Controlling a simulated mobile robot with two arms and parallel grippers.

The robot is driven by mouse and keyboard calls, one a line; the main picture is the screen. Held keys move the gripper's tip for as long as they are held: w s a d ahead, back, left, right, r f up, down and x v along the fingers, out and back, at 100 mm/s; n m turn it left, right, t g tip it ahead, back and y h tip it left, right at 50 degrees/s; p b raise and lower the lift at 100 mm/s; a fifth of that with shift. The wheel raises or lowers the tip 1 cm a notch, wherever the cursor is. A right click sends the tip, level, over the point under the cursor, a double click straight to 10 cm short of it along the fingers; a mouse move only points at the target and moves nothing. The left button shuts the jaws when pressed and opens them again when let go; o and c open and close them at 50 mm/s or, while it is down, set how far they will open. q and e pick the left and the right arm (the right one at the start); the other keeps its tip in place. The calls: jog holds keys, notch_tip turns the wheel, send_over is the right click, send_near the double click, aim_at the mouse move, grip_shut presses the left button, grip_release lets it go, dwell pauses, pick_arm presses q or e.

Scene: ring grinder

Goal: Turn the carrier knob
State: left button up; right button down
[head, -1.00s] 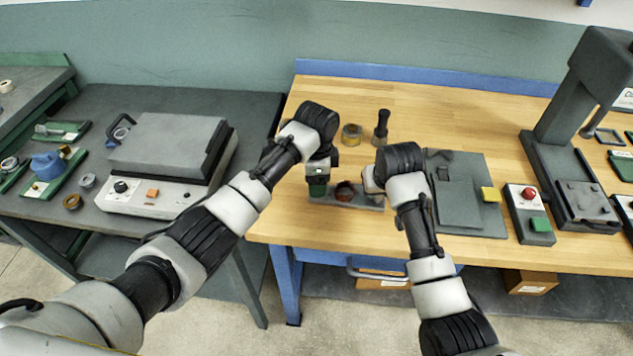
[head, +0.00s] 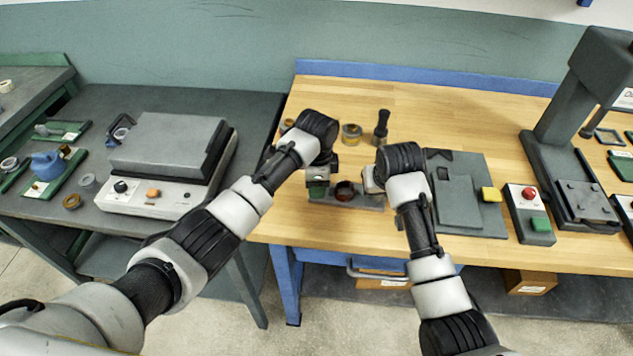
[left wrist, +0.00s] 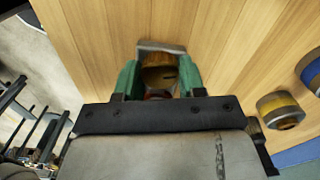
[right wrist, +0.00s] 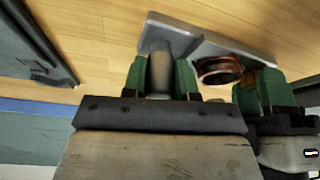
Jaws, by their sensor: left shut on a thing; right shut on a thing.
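The grey carrier (head: 372,204) lies near the front edge of the wooden bench, with a dark reddish-brown ring (head: 345,190) at its middle. My left gripper (head: 317,188) is at the carrier's left end. In the left wrist view its green fingers are shut on a brass-coloured round knob (left wrist: 158,74) with a dark slot. My right gripper (head: 374,181) is at the carrier's right end. In the right wrist view it is shut on a grey upright post (right wrist: 160,72). That view also shows the ring (right wrist: 218,68) between the two grippers.
A yellow-banded ring (head: 352,134) and a dark handled tool (head: 381,127) stand behind the grippers. A grey plate fixture (head: 460,200) lies close on the right, then a button box (head: 528,214) and a press (head: 575,130). A grey machine (head: 165,165) is on the left table.

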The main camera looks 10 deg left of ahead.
pick_arm(q)
jog(key=shift+m, duration=0.3)
jog(key=m, duration=0.3)
jog(key=shift+r+m, duration=0.1)
jog(key=shift+m, duration=1.9)
jog(key=o, duration=0.9)
jog(key=shift+o, duration=0.2)
notch_tip(320, 180, up, 12)
